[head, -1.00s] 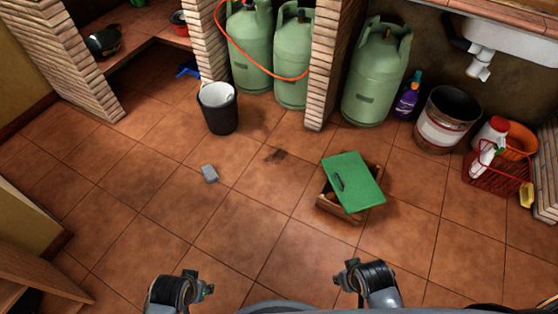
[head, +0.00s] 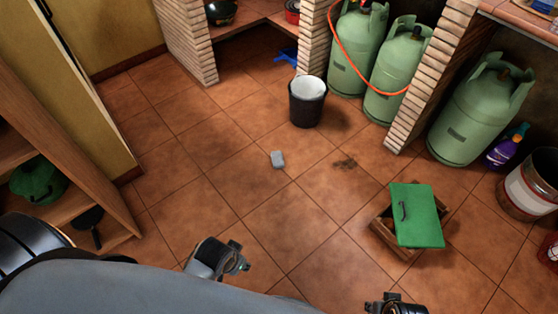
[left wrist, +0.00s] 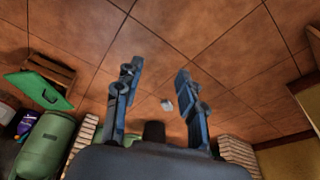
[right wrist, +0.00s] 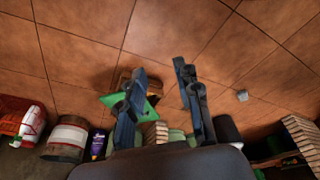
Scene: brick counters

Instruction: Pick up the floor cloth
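A small grey folded piece, which looks like the floor cloth (head: 277,159), lies flat on the tiled floor near the middle of the head view. It also shows beyond the fingers in the left wrist view (left wrist: 167,105) and to the right of the fingers in the right wrist view (right wrist: 242,95). My left gripper (left wrist: 157,72) is open and empty. My right gripper (right wrist: 160,68) is open and empty. Both are low in the head view, apart from the cloth.
A black bucket (head: 307,104) stands behind the cloth. A wooden crate (head: 384,222) with a green board (head: 417,215) on it is to the right, near a dark stain (head: 345,164). Green gas cylinders (head: 482,110) stand behind. A wooden shelf (head: 120,225) is at left. Floor around the cloth is clear.

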